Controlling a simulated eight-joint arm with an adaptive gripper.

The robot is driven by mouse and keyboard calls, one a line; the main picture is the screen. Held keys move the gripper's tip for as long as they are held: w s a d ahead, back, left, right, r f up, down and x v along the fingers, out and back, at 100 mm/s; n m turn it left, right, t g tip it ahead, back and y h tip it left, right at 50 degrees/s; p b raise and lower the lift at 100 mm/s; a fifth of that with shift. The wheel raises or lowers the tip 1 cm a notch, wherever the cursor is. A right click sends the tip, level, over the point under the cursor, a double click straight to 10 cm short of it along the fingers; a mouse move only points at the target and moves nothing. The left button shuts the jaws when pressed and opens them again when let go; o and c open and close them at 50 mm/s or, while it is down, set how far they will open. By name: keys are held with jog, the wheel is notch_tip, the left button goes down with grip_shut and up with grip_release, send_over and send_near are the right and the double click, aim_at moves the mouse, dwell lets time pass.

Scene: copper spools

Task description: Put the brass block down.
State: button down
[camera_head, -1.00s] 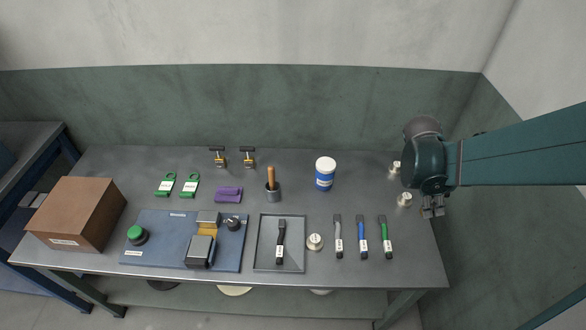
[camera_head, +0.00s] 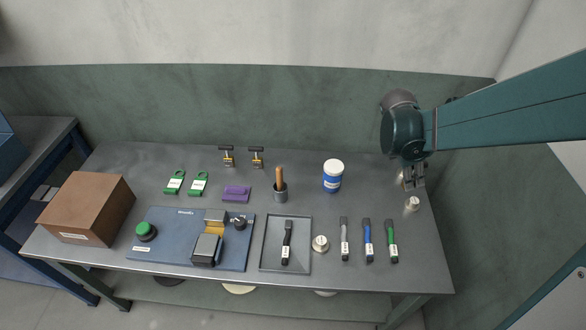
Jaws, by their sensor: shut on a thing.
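My gripper (camera_head: 414,179) is at the right end of the workbench, pointing down over the back right part of the top. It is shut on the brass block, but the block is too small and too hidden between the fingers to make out. I cannot tell whether the block touches the bench. A pale spool (camera_head: 412,204) stands just in front of the gripper. Another pale spool (camera_head: 400,177) is partly hidden just left of the fingers.
The grey workbench (camera_head: 300,178) has a blue and white tub (camera_head: 333,176) left of the gripper. Several handled tools, including a green one (camera_head: 391,241), lie at the front right. A grey tray (camera_head: 272,263) and another spool (camera_head: 320,244) are farther left. Bare top lies between tub and spools.

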jog(key=w+a+n+t+p, duration=0.1)
jog(key=w+a+n, duration=0.1)
jog(key=w+a, duration=0.8)
jog(key=w+a+n+t, duration=0.1)
jog(key=w+a+n, duration=0.35)
jog(key=a, duration=0.85)
jog(key=w+a+y, duration=0.1)
jog(key=w+a, duration=0.2)
jog(key=a, duration=0.5)
jog(key=w+a, duration=0.3)
jog(key=a, duration=0.5)
notch_tip(320, 180, down, 6)
jog(key=shift+s+t+p, duration=0.15)
jog(key=shift+t+p, duration=0.15)
jog(key=shift+p, duration=0.1)
jog(key=shift+d+n, duration=0.1)
jog(key=shift+n, duration=0.15)
jog(key=shift+f+b, duration=0.55)
jog(key=shift+f, duration=2.55)
jog(key=shift+f+b, duration=0.4)
jog(key=shift+f, duration=1.5)
